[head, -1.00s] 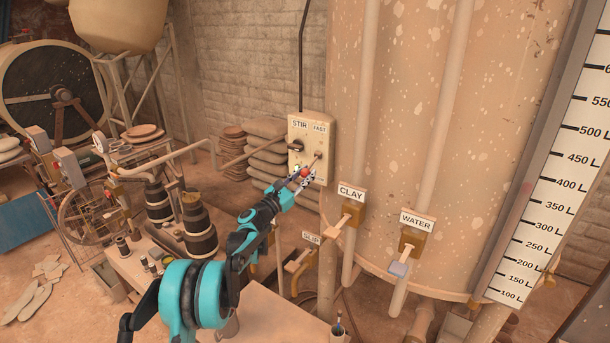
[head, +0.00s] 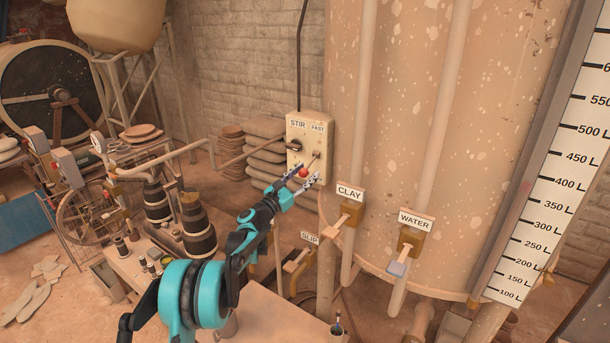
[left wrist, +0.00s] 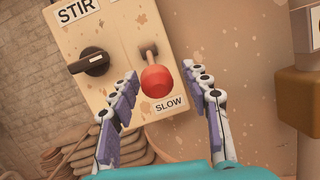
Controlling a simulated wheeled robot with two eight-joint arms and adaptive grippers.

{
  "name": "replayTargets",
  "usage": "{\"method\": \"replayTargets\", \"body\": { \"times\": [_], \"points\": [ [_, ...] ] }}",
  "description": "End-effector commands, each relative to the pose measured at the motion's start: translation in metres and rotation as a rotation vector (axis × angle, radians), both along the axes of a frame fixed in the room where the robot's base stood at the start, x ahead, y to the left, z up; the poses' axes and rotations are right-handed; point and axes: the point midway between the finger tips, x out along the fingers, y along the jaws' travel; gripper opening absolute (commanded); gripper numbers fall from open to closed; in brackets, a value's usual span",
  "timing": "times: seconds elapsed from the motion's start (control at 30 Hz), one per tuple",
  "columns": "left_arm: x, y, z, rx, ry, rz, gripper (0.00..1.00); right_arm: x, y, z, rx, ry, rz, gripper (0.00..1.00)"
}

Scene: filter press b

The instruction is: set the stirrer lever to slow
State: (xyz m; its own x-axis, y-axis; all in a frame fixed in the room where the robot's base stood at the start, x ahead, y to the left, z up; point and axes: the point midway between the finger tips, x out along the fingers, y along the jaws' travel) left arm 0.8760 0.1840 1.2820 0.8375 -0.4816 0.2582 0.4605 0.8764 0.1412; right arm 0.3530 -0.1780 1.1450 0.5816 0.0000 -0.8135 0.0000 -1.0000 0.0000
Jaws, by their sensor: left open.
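The stirrer control box (head: 313,130) is a cream panel on the tank's left side, marked STIR and FAST at the top. Its lever ends in a red ball knob (head: 303,172), low on the panel; in the left wrist view the red knob (left wrist: 157,81) is just above the SLOW label (left wrist: 170,104). A black rotary switch (left wrist: 90,62) is left of the lever. My left gripper (head: 301,183) is open, its two fingers on either side of the knob and a little short of it, with a gap on both sides. My right gripper is not in view.
CLAY (head: 350,191) and WATER (head: 415,220) valve handles stick out from the tank right of my arm. A SLIP valve (head: 309,238) is below the box. A work table (head: 270,318) stands below my arm.

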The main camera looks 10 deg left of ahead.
Motion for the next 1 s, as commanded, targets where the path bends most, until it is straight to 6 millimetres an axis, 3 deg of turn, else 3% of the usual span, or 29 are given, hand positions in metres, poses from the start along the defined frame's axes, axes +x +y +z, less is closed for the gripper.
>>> {"method": "replayTargets", "body": {
  "times": [0.17, 0.5, 0.7, 1.0],
  "points": [
    [-0.008, 0.006, -0.002, -0.001, 0.0, 0.002, 0.47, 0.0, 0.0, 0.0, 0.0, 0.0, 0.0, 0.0],
    [-0.067, 0.039, -0.021, -0.001, 0.0, 0.002, 0.47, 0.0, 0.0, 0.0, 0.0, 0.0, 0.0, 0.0],
    [-0.092, 0.052, -0.029, 0.002, 0.0, -0.001, 0.47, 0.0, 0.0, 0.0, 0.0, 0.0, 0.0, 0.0],
    [-0.1, 0.057, -0.032, 0.001, 0.001, -0.001, 0.47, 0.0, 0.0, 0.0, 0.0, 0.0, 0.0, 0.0]
  ]
}}
